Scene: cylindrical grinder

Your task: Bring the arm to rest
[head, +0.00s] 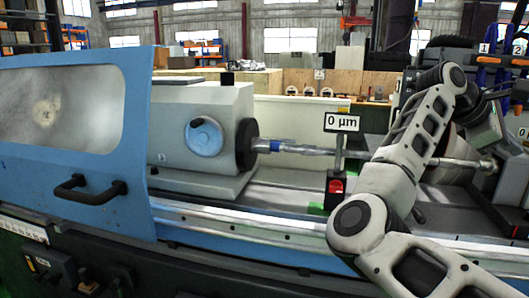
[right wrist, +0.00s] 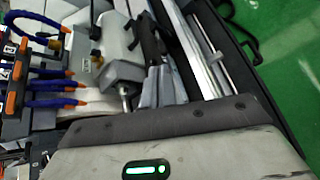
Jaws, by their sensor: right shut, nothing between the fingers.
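My right arm (head: 410,130) rises from the bottom right in the head view, bends at a grey elbow and folds up over the right end of the grinder. Its wrist reaches toward the right edge, where my right gripper (head: 518,94) shows small and dark in front of the tools there. The gripper is shut and holds nothing. In the right wrist view a grey part of my own arm with a green light fills the bottom, and the fingertips cannot be made out. My left arm and gripper are not in view.
The blue grinder (head: 140,150) has a door with a black handle (head: 90,192) at left. A workpiece shaft (head: 300,148) runs right from the grey headstock (head: 200,125). A gauge display (head: 342,122) reads 0 µm, close left of my arm. Blue hoses (right wrist: 55,85) show in the wrist view.

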